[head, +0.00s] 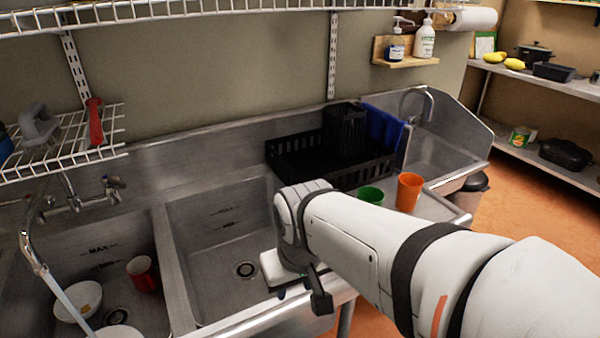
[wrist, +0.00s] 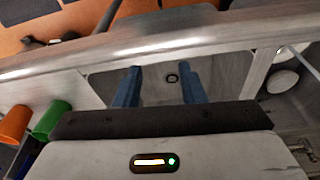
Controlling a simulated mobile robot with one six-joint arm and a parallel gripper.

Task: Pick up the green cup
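The green cup (head: 371,195) stands on the steel counter to the right of the sinks in the head view, its lower part hidden behind my arm. It also shows at the left of the wrist view (wrist: 50,120), beside the gripper body and outside the fingers. My gripper (wrist: 160,74) has its two blue fingers apart, with only the sink and its drain visible between them. In the head view it is over the front edge of the middle sink, to the left of the cup, and its fingers are hidden there.
An orange cup (head: 408,191) stands close to the right of the green cup. A black dish rack (head: 290,162) is behind them. The middle sink (head: 222,225) is empty; the left sink holds a red cup (head: 142,273) and bowls (head: 78,300). A wire shelf (head: 75,143) juts out at left.

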